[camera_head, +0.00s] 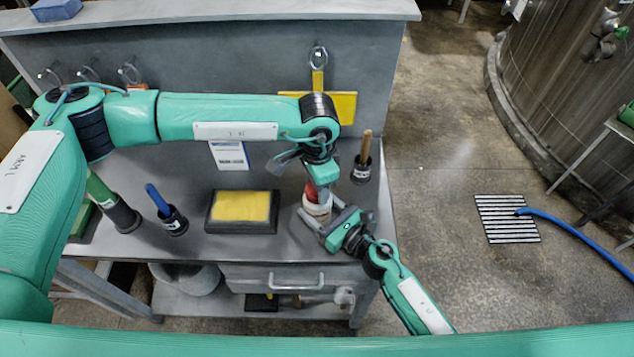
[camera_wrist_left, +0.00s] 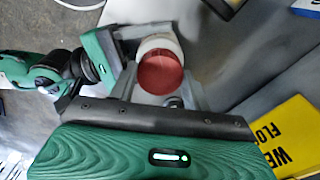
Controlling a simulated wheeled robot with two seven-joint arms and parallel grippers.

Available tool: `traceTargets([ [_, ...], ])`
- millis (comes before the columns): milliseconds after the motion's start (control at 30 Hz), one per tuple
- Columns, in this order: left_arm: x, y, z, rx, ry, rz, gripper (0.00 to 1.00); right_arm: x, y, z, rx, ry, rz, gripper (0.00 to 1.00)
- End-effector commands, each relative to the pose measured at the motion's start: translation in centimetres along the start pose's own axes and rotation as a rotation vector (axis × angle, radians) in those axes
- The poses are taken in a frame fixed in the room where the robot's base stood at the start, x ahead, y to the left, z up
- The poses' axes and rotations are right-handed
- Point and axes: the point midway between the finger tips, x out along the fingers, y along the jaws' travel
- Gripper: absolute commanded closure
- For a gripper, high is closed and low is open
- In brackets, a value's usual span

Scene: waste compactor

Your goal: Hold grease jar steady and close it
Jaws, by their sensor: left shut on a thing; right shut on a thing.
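The grease jar (camera_head: 318,211) is a white pot near the right end of the grey bench. Its red lid (camera_head: 311,191) is at the jar's mouth; whether it is fully seated I cannot tell. My left gripper (camera_head: 314,187) comes down from above and is shut on the lid. In the left wrist view the red lid (camera_wrist_left: 160,73) lies between its fingers, with the white jar (camera_wrist_left: 158,43) beyond. My right gripper (camera_head: 318,214) is shut on the jar's side from the front right. The arms hide part of the jar.
A black tray with a yellow pad (camera_head: 241,206) lies left of the jar. A holder with a blue-handled tool (camera_head: 173,219) and a green-handled one (camera_head: 122,214) stand farther left. A wooden-handled tool in a cup (camera_head: 362,166) stands close behind right. A yellow sign (camera_head: 342,106) hangs behind.

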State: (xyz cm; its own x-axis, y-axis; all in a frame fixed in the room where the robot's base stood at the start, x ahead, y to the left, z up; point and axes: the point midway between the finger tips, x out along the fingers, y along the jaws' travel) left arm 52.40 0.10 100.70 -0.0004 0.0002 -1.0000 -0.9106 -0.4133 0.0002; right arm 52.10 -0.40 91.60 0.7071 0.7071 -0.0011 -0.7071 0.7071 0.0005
Motion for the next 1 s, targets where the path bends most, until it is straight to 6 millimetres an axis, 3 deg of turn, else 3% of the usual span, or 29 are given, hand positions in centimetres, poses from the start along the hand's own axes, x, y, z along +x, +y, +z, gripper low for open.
traceTargets([
  [33, 0.0, -0.1, 0.0, -0.001, 0.0, -0.001, 0.72, 0.0, -0.1, -0.1, 0.001, 0.001, -0.001, 1.0],
  [67, 0.0, -0.1, 0.0, -0.001, 0.0, -0.001, 0.45, 0.0, -0.1, -0.1, 0.001, 0.001, -0.001, 1.0],
  [133, 0.0, -0.1, 0.0, -0.002, 0.0, -0.001, 0.32, 0.0, -0.1, -0.1, 0.001, 0.001, -0.001, 1.0],
  [167, 0.0, 0.0, 0.0, -0.002, 0.0, -0.001, 0.29, 0.0, 0.0, -0.1, 0.001, 0.001, -0.001, 1.0],
  [467, -0.2, 0.0, 0.0, -0.002, 0.0, -0.001, 0.29, 0.0, 0.0, -0.1, 0.0, 0.001, -0.001, 1.0],
  [800, -4.0, -0.1, -0.1, -0.003, 0.002, -0.002, 0.29, 0.0, 0.0, -0.1, 0.0, 0.001, -0.001, 1.0],
  [1000, -4.5, 0.0, 0.0, -0.003, 0.0, 0.0, 0.29, 0.0, 0.0, -0.1, 0.0, 0.001, 0.0, 1.0],
])
